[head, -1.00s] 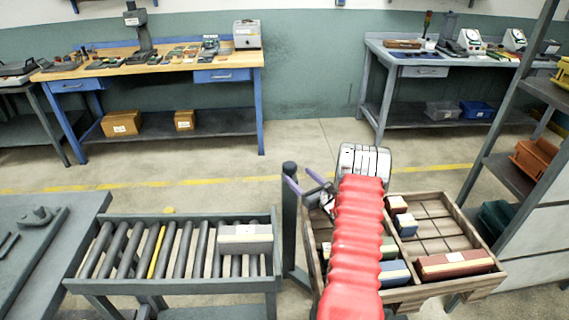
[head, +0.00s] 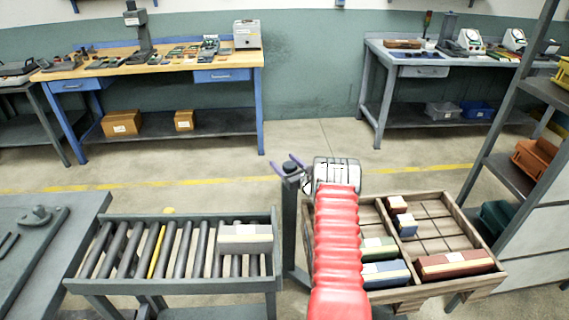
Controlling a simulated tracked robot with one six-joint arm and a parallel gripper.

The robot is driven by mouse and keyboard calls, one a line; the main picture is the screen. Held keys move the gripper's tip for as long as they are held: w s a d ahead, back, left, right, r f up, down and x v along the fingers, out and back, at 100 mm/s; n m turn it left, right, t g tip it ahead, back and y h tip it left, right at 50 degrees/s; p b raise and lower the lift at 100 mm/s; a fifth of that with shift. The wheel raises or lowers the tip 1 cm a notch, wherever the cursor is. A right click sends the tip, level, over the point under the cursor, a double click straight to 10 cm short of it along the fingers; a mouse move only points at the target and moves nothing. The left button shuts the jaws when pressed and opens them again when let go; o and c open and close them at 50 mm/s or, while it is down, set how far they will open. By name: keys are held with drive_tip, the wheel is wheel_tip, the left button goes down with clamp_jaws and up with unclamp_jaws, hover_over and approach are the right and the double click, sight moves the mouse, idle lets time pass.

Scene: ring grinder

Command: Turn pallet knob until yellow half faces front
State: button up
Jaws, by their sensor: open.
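A dark post (head: 290,225) stands between the roller conveyor and the wooden pallet (head: 480,226). Its dark, rounded top (head: 290,169) looks like the knob, but no yellow half can be made out on it. My gripper (head: 291,165), with purple fingers, is open at the post's top, one finger to each side in the picture. I cannot tell whether the fingers touch it. My red-sleeved arm hides the left part of the pallet.
The pallet holds a red block (head: 455,264), a blue block (head: 386,274), a green block (head: 378,248) and smaller blocks. A pale-topped grey block (head: 245,238) sits on the roller conveyor (head: 128,250). A shelf rack (head: 515,150) stands at the right. Open floor lies behind.

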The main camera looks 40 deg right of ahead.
drive_tip(key=shift+c, duration=0.2)
drive_tip(key=c, duration=1)
drive_tip(key=shift+c, duration=0.2)
drive_tip(key=shift+r+n+y, duration=0.1)
drive_tip(key=shift+n+y, duration=0.3)
drive_tip(key=shift+a+r+n+g+y, duration=0.15)
drive_tip(key=shift+a+n+y, duration=0.2)
drive_tip(key=shift+n+y, duration=0.85)
drive_tip(key=shift+a+f+n+g+y, duration=0.25)
drive_tip(key=shift+n+y, duration=0.35)
drive_tip(key=shift+y, duration=1.2)
drive_tip(key=shift+a+r+n+y, duration=0.25)
drive_tip(key=shift+n+y, duration=0.35)
drive_tip(key=shift+y, duration=0.3)
drive_tip(key=shift+o, duration=0.3)
drive_tip(key=shift+n+g+y, duration=0.6)
drive_tip(key=shift+y, duration=0.3)
drive_tip(key=shift+s+d+r, duration=0.1)
drive_tip(key=shift+s, duration=0.05)
drive_tip(key=shift+s+a+n+g+y, duration=0.1)
drive_tip(key=shift+a+n+g+y, duration=0.15)
drive_tip(key=shift+n+g+y, duration=0.2)
drive_tip(key=shift+c, duration=0.3)
